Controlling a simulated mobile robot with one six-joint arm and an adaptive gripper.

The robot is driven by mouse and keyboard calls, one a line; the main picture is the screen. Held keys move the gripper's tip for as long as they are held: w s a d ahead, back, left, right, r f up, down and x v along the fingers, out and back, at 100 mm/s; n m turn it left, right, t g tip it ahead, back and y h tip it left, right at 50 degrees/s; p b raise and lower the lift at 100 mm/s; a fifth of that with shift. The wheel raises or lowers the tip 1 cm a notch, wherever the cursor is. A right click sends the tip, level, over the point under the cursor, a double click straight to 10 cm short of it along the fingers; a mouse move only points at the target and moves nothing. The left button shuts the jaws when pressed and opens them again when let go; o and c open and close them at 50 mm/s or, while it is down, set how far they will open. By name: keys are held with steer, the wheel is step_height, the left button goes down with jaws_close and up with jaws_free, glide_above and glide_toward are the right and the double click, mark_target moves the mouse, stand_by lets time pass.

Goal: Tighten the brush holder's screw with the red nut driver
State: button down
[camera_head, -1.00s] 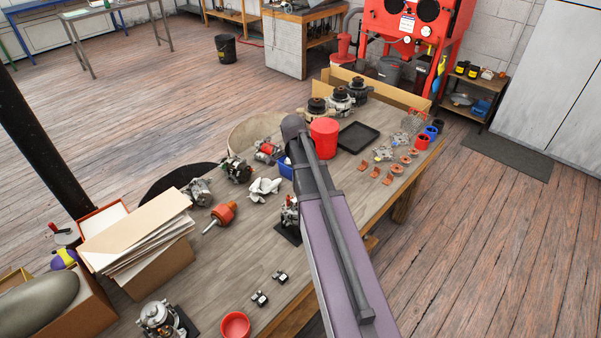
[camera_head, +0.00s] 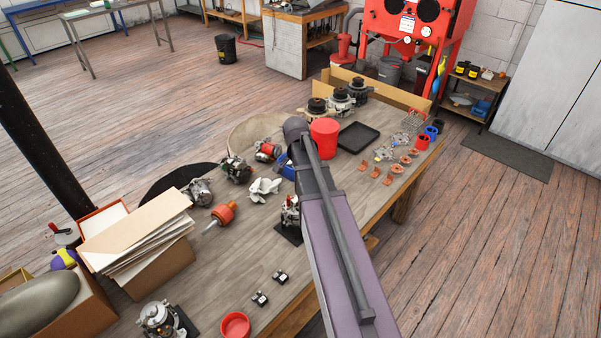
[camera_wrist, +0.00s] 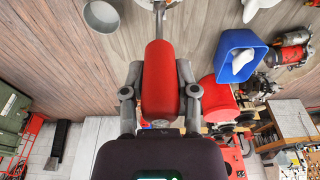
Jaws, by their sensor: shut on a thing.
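The red nut driver (camera_wrist: 160,88) is in the wrist view, its thick red handle between the fingers of my gripper (camera_wrist: 160,75). My gripper is shut on the handle. The driver's thin shaft runs to the top edge of that view, where a pale metal part shows only partly. I cannot tell whether the tip touches a screw. In the head view my arm hides the gripper and driver. A partly hidden alternator unit (camera_head: 291,211) stands on a dark pad beside my arm. The brush holder and its screw cannot be made out.
A blue bin (camera_wrist: 238,58) with white cloth is right of the driver in the wrist view; a grey cup (camera_wrist: 102,15) is at upper left. On the bench (camera_head: 235,268) are a red tub (camera_head: 324,138), a black tray (camera_head: 358,137) and several alternator parts.

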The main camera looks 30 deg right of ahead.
steer(key=n, duration=0.5)
steer(key=shift+t, duration=0.4)
steer(key=shift+w+a+n+y, duration=0.1)
steer(key=shift+n+y, duration=0.15)
steer(key=shift+n, duration=0.9)
steer(key=shift+w+n+y, duration=0.1)
steer(key=shift+n+y, duration=0.15)
steer(key=shift+n, duration=0.9)
steer(key=shift+f+b, duration=0.55)
steer(key=shift+m, duration=0.4)
